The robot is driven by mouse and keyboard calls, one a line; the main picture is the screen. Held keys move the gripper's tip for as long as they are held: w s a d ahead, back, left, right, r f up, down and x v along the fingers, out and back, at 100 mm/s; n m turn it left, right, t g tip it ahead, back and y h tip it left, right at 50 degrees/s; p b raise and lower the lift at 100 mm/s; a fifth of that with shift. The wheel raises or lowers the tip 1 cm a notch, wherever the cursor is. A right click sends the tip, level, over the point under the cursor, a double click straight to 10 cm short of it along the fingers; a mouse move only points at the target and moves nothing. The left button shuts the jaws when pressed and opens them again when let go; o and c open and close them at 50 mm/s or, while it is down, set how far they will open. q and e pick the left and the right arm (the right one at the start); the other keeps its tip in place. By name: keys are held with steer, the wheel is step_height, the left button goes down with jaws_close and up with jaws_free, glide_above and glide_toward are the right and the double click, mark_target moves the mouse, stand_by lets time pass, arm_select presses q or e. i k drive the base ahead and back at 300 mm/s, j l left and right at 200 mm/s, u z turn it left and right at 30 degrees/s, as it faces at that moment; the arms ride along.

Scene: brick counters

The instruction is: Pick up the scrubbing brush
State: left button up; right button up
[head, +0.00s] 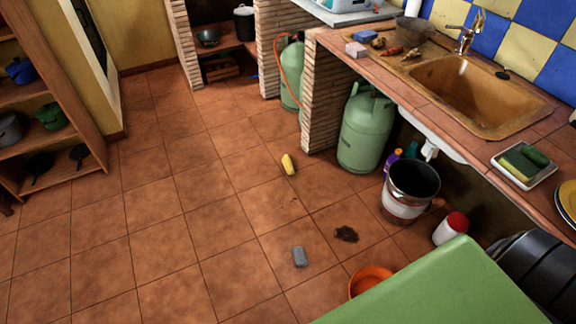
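I cannot tell for certain which thing is the scrubbing brush. Small brown objects (392,51) lie on the counter left of the sink, and one of them may be a brush. On the tiled floor lie a yellow oblong object (288,164), a grey block (299,257) and a dark brown clump (346,234), apart from one another. Neither of my grippers is in view.
The brick counter (400,75) with a sink (466,92) runs along the right. A bucket (411,189), a green gas bottle (366,130) and an orange bowl (369,279) stand on the floor. A green surface (430,290) fills the lower right. Open floor lies left of centre.

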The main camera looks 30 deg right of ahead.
mark_target(288, 163)
steer(key=i+z, duration=0.15)
steer(key=i, duration=2.15)
steer(key=i+j+z, duration=0.1)
steer(key=i+z, duration=0.3)
steer(key=i+j+z, duration=0.2)
steer(key=i+z, duration=0.15)
steer(key=i+j+z, duration=0.4)
steer(key=i+l, duration=0.05)
steer(key=i, duration=0.05)
